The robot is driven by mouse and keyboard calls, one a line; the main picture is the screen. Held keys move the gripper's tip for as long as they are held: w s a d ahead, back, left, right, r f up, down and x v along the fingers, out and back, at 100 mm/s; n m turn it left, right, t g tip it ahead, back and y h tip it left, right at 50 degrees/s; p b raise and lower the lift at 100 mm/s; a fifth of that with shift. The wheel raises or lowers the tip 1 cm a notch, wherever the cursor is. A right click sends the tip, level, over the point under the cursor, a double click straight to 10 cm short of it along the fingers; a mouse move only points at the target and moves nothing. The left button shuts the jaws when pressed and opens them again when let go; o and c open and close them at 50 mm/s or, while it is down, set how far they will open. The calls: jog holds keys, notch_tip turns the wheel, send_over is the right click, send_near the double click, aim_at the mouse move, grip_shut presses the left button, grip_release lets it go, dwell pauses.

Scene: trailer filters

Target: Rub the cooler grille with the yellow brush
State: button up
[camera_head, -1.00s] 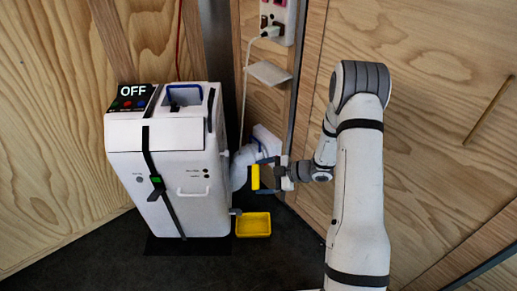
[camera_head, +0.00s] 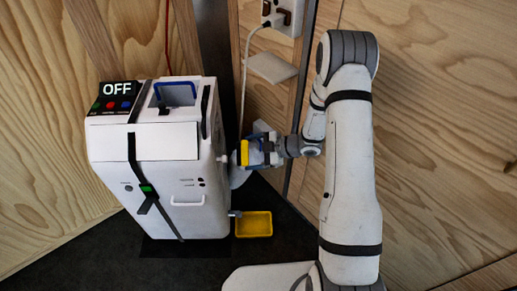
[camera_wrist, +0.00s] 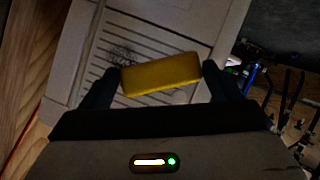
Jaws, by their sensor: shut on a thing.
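The yellow brush (camera_wrist: 162,74) is held between the two dark fingers of my gripper (camera_wrist: 160,82) in the wrist view. In the head view the yellow brush (camera_head: 244,152) shows at the tip of my gripper (camera_head: 256,150), beside the right side of the white cooler (camera_head: 185,180). The cooler grille (camera_wrist: 98,66), with dark horizontal slats, lies behind the brush in the wrist view. A dark smudge (camera_wrist: 122,54) shows on its upper slats. The brush overlaps the slats in view; I cannot tell whether it touches them. The grille is not visible in the head view.
A yellow tray (camera_head: 254,224) sits on the dark floor below a spout at the cooler's lower right. A socket with a plugged cable (camera_head: 284,16) and a small white shelf (camera_head: 270,67) are on the wall. The cooler's display reads OFF (camera_head: 116,89).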

aim_at(239, 151)
jog(key=shift+w+a+b, duration=0.15)
jog(key=shift+a+b, duration=0.05)
jog(key=shift+a, duration=0.9)
jog(key=shift+w+a+b, duration=0.1)
jog(key=shift+a+b, duration=0.1)
jog(key=shift+a, duration=0.85)
jog(key=shift+a, duration=1.05)
jog(key=shift+w, duration=0.1)
jog(key=w, duration=0.7)
jog(key=shift+p, duration=0.45)
jog(key=w, duration=0.3)
jog(key=shift+w+d, duration=0.2)
jog(key=shift+w, duration=0.05)
jog(key=shift+a, duration=0.1)
